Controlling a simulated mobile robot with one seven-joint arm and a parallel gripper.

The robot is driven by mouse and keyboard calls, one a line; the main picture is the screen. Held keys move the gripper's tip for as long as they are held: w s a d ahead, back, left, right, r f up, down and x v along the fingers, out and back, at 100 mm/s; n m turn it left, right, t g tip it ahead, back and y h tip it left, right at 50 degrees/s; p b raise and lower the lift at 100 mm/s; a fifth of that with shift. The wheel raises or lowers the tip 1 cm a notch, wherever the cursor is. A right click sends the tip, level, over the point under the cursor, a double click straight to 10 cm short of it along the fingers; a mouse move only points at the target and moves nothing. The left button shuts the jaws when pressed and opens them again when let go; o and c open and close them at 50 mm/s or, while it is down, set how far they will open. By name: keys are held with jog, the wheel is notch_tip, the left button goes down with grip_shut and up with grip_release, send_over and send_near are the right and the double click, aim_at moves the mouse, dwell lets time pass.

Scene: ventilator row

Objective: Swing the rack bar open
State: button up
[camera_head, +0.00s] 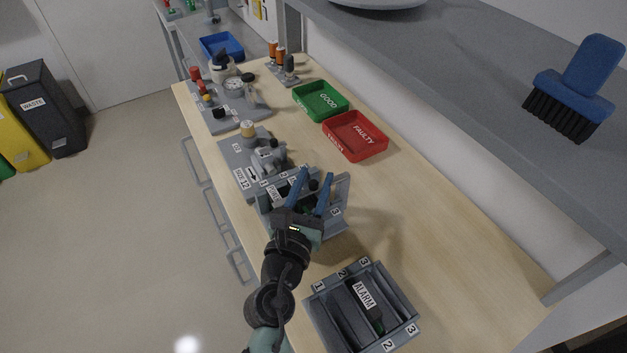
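My gripper (317,176) has two blue fingers spread apart, with no object seen clamped between them. It is over a grey rack (341,192) with number labels, including a 3 on its right side. A dark knob shows between the fingers, and a label that seems to read POWER lies beside the left finger. My gripper and wrist hide much of this rack, so I cannot make out its bar or whether a finger touches it. A second grey slotted rack (404,304), numbered 1, 2 and 3, stands nearer and holds a dark module labelled ALARM (366,297).
A grey device (240,168) with a beige-topped knob stands just beyond the rack. Green GOOD (339,112) and red FAULTY (376,151) trays sit behind. A grey shelf holding a blue brush (575,90) overhangs at right. The wooden bench (440,220) is clear at right.

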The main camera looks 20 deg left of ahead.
grip_shut()
dwell(1.2)
